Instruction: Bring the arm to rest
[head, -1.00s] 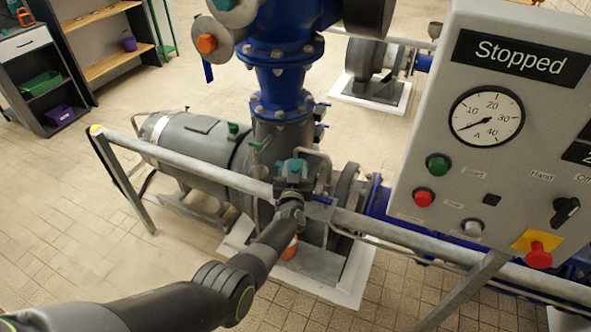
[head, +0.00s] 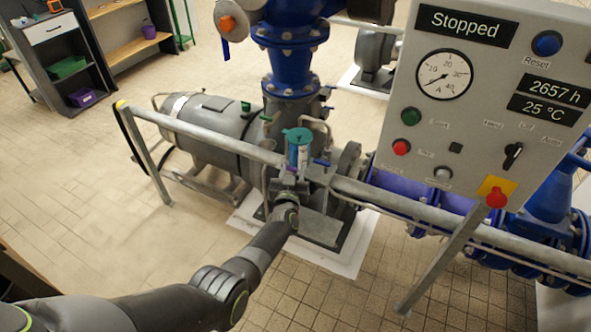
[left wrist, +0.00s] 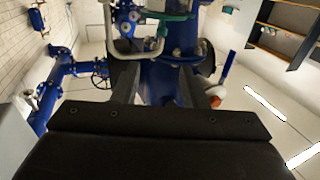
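My left arm (head: 215,290) reaches in from the lower left, in front of the grey pump. My left gripper (head: 291,176) is at the pipe handrail (head: 215,138), just below a clear cup with a teal cap (head: 298,135) on the pump. In the left wrist view the two dark fingers of the left gripper (left wrist: 158,88) stand apart, with nothing seen held between them. Behind them are blue pipework (left wrist: 185,40) and a teal-green rim (left wrist: 178,15), apart from the fingers. My right gripper is not in view.
A control panel (head: 475,120) reading "Stopped" stands at right on a slanted post. The handrail crosses in front of the grey motor (head: 210,130). Shelves (head: 120,45) stand at the back left. The tiled floor at left is clear.

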